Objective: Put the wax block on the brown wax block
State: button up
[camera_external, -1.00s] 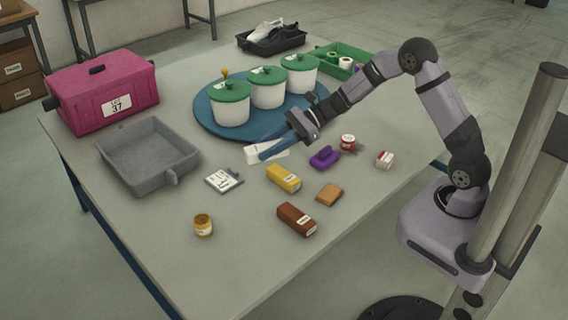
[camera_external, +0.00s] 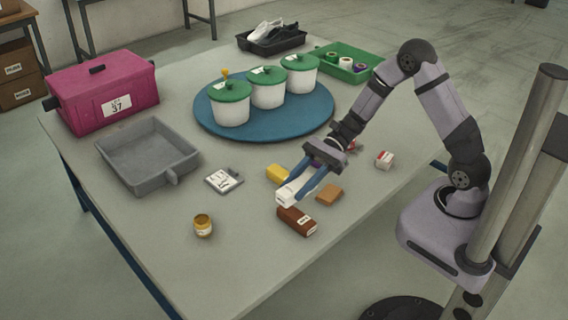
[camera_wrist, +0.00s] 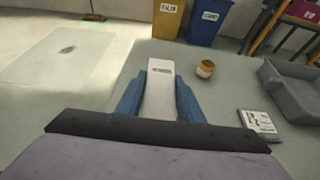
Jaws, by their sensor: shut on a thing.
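My gripper (camera_external: 308,182) is shut on a white wax block (camera_external: 288,197), with a blue finger on either side of it. In the wrist view the white block (camera_wrist: 160,92) lies lengthwise between the fingers, its labelled end outward. The brown wax block (camera_external: 297,221) lies on the table just in front of the held block in the external view, its label toward the right end. The held block appears raised, partly overlapping the brown block's upper edge in the picture. I cannot tell the exact gap. The brown block is hidden in the wrist view.
A yellow block (camera_external: 277,173), partly hidden, and a tan block (camera_external: 328,195) lie close beside the gripper. A small jar (camera_external: 203,226), a white card (camera_external: 223,180) and a grey tray (camera_external: 148,158) are to the left.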

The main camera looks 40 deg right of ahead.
aim_at(296, 214)
jog(key=shift+f+b, duration=0.5)
jog(key=shift+f, duration=3.35)
jog(key=shift+f, duration=0.15)
jog(key=o, duration=1.2)
jog(key=shift+c, duration=0.2)
jog(key=shift+r, duration=0.2)
jog(key=v, duration=1.2)
jog(key=shift+f, duration=0.1)
